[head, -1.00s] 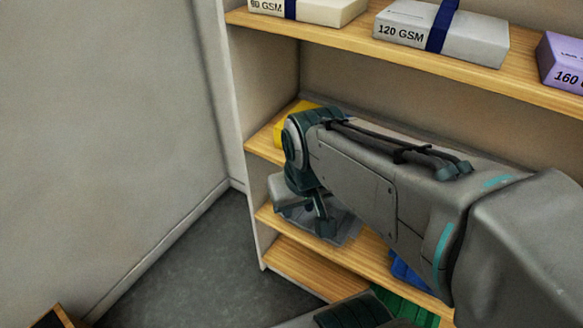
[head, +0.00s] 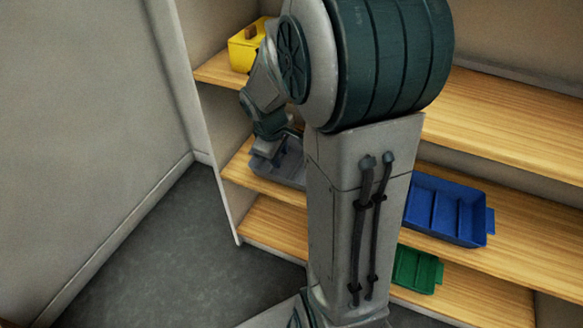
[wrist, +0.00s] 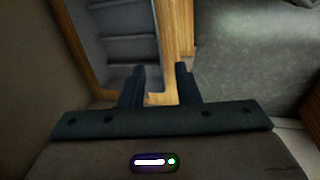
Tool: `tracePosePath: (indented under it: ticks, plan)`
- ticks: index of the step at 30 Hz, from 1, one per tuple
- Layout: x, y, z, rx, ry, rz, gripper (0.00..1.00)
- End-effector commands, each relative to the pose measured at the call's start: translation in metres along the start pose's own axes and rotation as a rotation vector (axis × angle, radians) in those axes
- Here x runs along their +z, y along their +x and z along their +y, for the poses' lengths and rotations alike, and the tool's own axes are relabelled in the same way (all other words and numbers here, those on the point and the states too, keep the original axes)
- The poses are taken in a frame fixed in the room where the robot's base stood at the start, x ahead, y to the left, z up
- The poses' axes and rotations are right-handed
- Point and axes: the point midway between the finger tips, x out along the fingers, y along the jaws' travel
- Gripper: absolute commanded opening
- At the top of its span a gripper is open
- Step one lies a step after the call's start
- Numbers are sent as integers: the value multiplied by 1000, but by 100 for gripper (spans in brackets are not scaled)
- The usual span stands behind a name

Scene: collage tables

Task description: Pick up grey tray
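The grey tray (head: 290,172) sits on the middle shelf at the left in the head view, partly hidden behind my arm. The wrist view shows the tray (wrist: 118,48) close up, with its ridged inside, beyond my left finger. My gripper (wrist: 161,70) is open, its two dark fingers apart near the tray's edge and the wooden shelf edge. Nothing is clearly held between them. In the head view my gripper is just above the tray's left part, and its fingertips are hard to make out.
A yellow bin (head: 246,46) stands on the shelf above. A blue tray (head: 447,209) is further right, and a green tray (head: 417,270) is on the lower shelf. The shelf's side panel and the wall are at the left, with clear grey floor (head: 150,250) in front.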

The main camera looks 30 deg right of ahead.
Motion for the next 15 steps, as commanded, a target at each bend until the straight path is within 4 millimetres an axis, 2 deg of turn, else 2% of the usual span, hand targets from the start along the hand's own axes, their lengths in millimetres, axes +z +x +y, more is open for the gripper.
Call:
tracePosePath:
  ticks: [1,8,15]
  plan:
    - [-1,17,0,-2,-16,-3,29]
    - [-3,44,3,0,-54,-7,29]
    - [-3,91,2,-2,-54,-8,29]
